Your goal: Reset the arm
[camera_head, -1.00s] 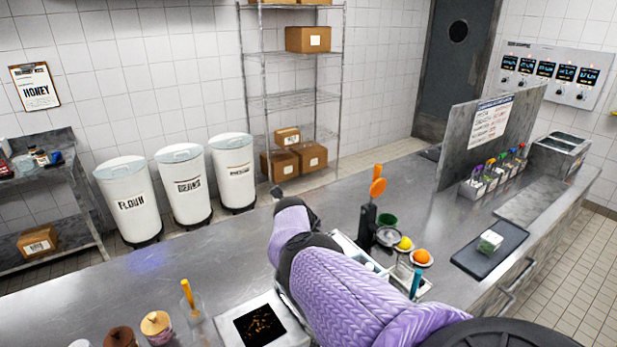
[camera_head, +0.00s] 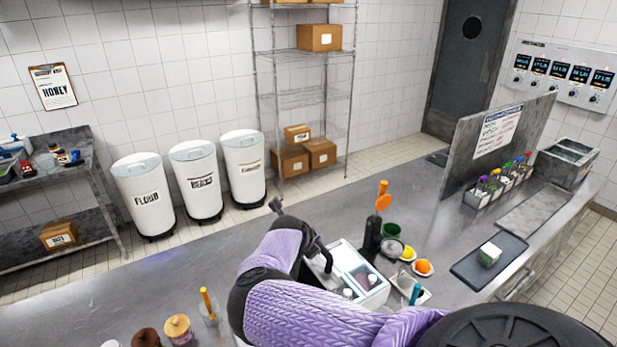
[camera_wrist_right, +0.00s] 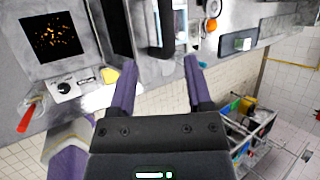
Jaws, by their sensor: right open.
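My right arm, in a purple sleeve, comes in from the bottom right of the head view and bends over the steel counter (camera_head: 110,295). Its jaws cannot be made out clearly there. In the right wrist view my right gripper (camera_wrist_right: 160,62) is open, its two purple-sided fingers apart, with nothing seen held between them. It hangs over the counter's edge area, with floor tiles showing below. My left gripper is in neither view.
Near my arm stand a white container (camera_head: 372,292), a black holder with orange utensils (camera_head: 371,238), small plates with a lemon and an orange (camera_head: 423,267), and a dark tray (camera_head: 470,272). Jars (camera_head: 178,328) stand front left. The counter's left middle is clear.

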